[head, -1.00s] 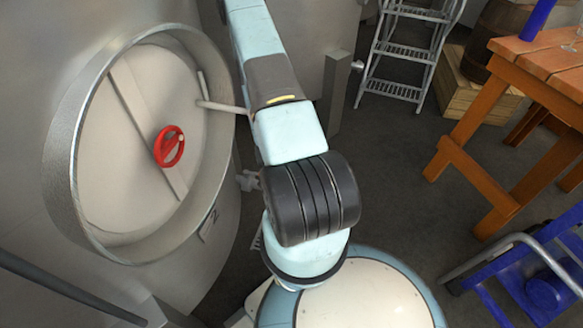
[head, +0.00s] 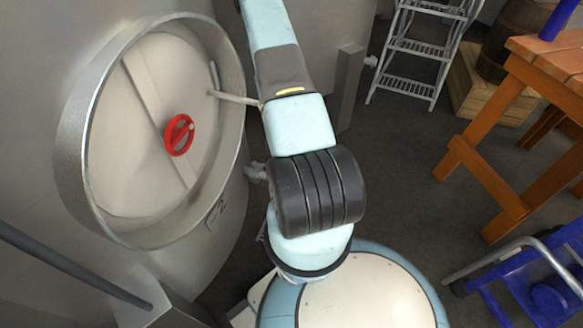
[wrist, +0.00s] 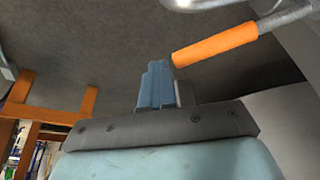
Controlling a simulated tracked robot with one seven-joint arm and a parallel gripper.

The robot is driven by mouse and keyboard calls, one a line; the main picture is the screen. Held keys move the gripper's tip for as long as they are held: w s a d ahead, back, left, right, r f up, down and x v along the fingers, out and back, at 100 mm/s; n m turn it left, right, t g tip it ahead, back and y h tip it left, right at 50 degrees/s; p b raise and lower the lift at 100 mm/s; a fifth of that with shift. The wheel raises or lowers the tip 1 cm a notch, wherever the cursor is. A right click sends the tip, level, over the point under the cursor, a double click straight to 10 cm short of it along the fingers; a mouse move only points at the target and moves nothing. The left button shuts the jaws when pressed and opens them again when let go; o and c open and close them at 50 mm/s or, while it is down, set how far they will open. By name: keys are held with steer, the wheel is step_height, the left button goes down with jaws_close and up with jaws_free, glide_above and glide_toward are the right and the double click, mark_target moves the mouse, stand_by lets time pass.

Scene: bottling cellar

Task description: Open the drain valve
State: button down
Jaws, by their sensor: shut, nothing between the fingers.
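In the wrist view, an orange lever grip (wrist: 215,45) on a metal rod slants up to the right; it looks like the drain valve's handle. My gripper (wrist: 158,72) is shut and empty. Its blue-grey fingers stand just left of the grip's lower end; I cannot tell whether they touch it. In the head view, a small metal pipe fitting (head: 256,172) juts from the tank's lower side, partly hidden by my arm. It may be the valve. The gripper and orange grip are hidden there.
The tank (head: 225,240) fills the left, with a round hatch (head: 140,100) and red handwheel (head: 179,135). A grey post (head: 350,85) stands behind my arm. A wooden table (head: 545,65), step ladder (head: 415,60) and blue trolley (head: 560,270) are right. Floor between is clear.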

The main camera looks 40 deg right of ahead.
step_height(320, 180, up, 10)
steer(key=a, duration=0.1)
steer(key=shift+s, duration=0.4)
stand_by(0.4)
